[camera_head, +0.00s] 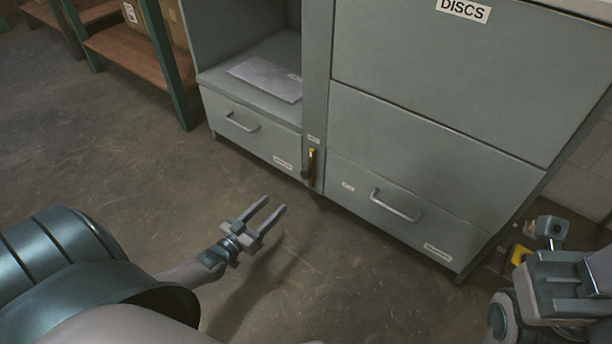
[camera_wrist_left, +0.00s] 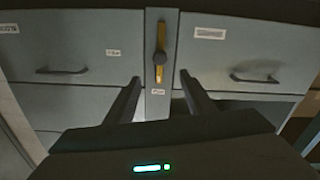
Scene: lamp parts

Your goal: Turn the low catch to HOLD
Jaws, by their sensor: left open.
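The low catch (camera_head: 311,164) is a brass strip with a dark knob, upright on the narrow post between the two lower drawers. In the left wrist view the catch (camera_wrist_left: 160,38) shows near the top centre, its knob partway along the strip. A small label (camera_head: 313,139) sits by one end of the strip, too small to read. My left gripper (camera_head: 267,217) is open and empty, in front of and apart from the cabinet. In the left wrist view its fingers (camera_wrist_left: 157,88) stand either side of the post, with the catch beyond them.
The grey cabinet has a left drawer (camera_head: 250,132) and a right drawer (camera_head: 400,190), both closed, with protruding handles beside the post. A flat grey sheet (camera_head: 268,79) lies on the open shelf. A green-framed rack (camera_head: 140,55) stands left. Floor before the cabinet is clear.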

